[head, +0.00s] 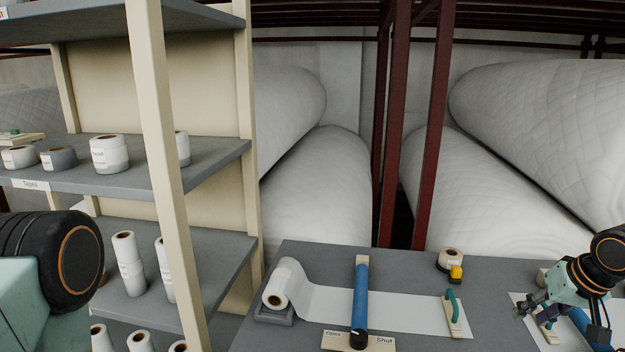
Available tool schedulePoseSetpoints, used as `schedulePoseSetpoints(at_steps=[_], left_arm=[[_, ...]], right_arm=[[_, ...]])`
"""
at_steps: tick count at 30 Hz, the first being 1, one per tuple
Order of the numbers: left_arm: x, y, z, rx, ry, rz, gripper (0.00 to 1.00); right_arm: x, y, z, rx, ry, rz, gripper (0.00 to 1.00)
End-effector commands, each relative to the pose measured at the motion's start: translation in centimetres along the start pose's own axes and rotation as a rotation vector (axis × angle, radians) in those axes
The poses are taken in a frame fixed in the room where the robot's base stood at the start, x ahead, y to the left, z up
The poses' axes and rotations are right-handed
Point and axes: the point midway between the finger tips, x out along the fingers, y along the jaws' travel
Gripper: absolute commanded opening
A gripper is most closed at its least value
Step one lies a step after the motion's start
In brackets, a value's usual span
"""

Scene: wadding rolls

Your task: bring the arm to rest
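My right gripper (533,309) is at the lower right, low over the right part of the grey table (405,270). Its dark fingers are small and seen from the side, so I cannot tell whether they are open or shut.
A white roll (276,297) feeds a sheet (405,308) under a blue bar (360,295). A green-handled block (452,312) and a tape roll (451,259) with a yellow item (456,273) are on the table. A shelf (160,100) with rolls stands left.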

Motion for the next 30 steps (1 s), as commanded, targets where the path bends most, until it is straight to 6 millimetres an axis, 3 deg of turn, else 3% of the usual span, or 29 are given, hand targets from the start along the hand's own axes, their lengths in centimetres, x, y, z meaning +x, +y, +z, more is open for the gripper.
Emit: schedulePoseSetpoints(at_steps=[5,12,17,20,22,26,30], left_arm=[[0.0,0.0,0.0,0.0,0.001,0.0,0.4],[0.1,0.0,0.0,0.0,0.0,0.0,0.4],[1.5,0.0,0.0,0.0,0.001,0.0,0.4],[3.3,0.0,0.0,0.0,0.001,0.0,0.4],[4.9,0.0,0.0,0.0,0.001,0.0,0.4],[7.3,-0.1,0.0,0.0,0.0,0.0,0.4],[9.8,-0.1,0.0,0.0,0.0,0.0,0.4]], right_arm=[[0.0,-1.9,-1.8,-0.035,0.085,-0.078,0.36],[-0.4,-7.5,-2.8,-0.026,0.196,-0.238,0.36],[1.4,-11.7,-0.9,-0.018,0.238,-0.312,0.36],[4.6,-14.4,2.6,-0.008,0.231,-0.336,0.36],[7.7,-15.4,6.2,0.004,0.21,-0.315,0.36],[12.7,-15.5,13.1,0.009,0.154,-0.235,0.36],[17.1,-14.3,21.1,-0.011,0.069,-0.127,0.36]])
